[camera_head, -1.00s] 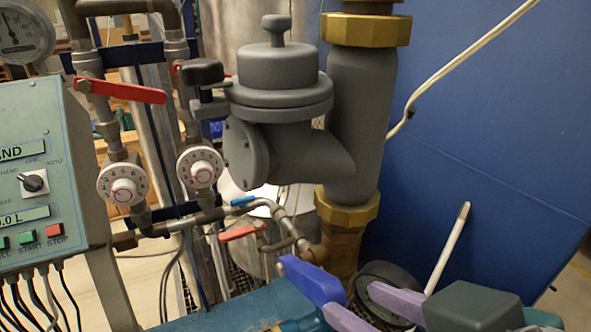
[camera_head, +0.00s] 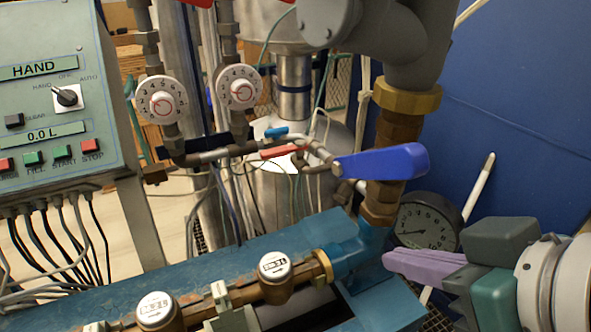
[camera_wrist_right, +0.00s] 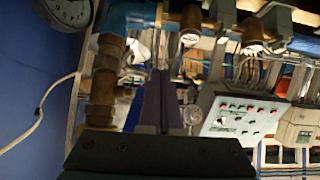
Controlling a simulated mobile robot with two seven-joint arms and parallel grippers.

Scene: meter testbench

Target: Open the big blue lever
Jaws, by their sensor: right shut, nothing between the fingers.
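The big blue lever (camera_head: 385,162) is on the brown vertical pipe in the head view. It sticks out roughly level, with its broad end to the right. My right gripper (camera_head: 388,259) is below the lever, at the lower right, and apart from it in the picture. Its purple fingers are shut together, empty, and point left. In the right wrist view, the shut fingers (camera_wrist_right: 160,85) point up the picture toward the pipework. My left gripper is not in view.
A round black gauge (camera_head: 428,226) sits just behind my right gripper. A blue bench beam with brass meters (camera_head: 275,266) runs below the lever. A small blue valve handle (camera_head: 276,132) and a red one (camera_head: 283,151) are to the left. The control panel (camera_head: 55,100) is far left.

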